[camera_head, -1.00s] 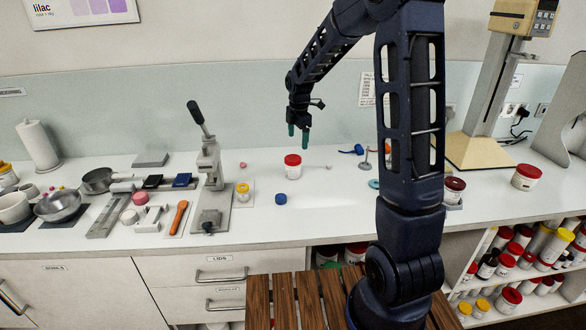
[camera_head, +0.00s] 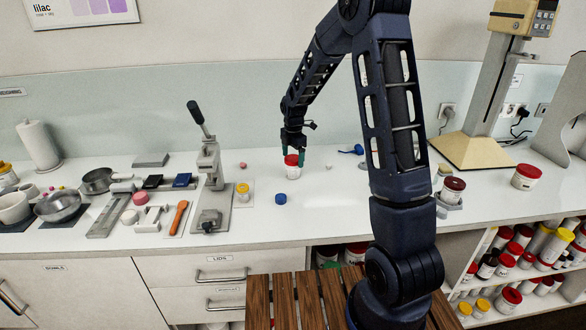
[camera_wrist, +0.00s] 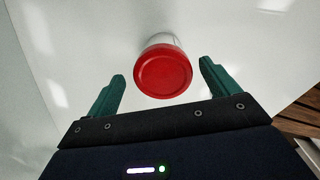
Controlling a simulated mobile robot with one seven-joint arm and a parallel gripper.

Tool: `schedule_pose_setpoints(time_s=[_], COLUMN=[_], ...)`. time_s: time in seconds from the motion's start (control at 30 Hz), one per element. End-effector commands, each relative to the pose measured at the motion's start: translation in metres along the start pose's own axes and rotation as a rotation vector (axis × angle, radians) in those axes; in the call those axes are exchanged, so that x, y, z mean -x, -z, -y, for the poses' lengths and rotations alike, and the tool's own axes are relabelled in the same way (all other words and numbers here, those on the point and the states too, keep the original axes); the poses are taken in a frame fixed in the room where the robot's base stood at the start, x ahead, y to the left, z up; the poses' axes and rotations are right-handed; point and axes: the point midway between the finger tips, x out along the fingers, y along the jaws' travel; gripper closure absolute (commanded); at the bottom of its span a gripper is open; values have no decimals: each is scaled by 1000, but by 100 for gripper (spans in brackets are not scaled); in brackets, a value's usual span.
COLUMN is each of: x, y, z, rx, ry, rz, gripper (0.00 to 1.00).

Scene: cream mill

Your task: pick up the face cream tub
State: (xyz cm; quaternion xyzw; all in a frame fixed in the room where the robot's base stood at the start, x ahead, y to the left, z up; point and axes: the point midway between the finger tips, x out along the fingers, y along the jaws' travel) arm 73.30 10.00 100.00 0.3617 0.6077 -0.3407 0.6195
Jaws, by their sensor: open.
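The face cream tub is most likely the white tub with a red lid (camera_head: 292,172), standing upright on the white counter near its middle; I cannot read its label. In the wrist view its round red lid (camera_wrist: 163,73) shows from above, with a bit of white body behind it. My gripper (camera_head: 293,155) is directly above the tub in the head view, its green fingertips at about lid height. In the wrist view my gripper (camera_wrist: 160,82) is open, with one green finger on each side of the lid and a gap on both sides. Nothing is held.
A blue lid (camera_head: 281,199) lies in front of the tub. Dark-red-lidded (camera_head: 453,189) and red-lidded (camera_head: 526,177) tubs stand to the right. Counter around the tub is mostly clear.

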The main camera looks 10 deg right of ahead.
Motion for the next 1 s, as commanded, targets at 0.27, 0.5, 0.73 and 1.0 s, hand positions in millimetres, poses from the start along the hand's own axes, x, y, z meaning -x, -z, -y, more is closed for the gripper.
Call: schedule_pose_setpoints(time_s=[0.27, 0.5, 0.73, 1.0], x=[-37, -41, -41, -40], y=[-1, -1, -1, -1], z=[4, 4, 3, 3], rx=[0, -1, 0, 0], ry=[2, 0, 0, 0], rz=[0, 1, 1, 1], gripper=[13, 13, 52, 64])
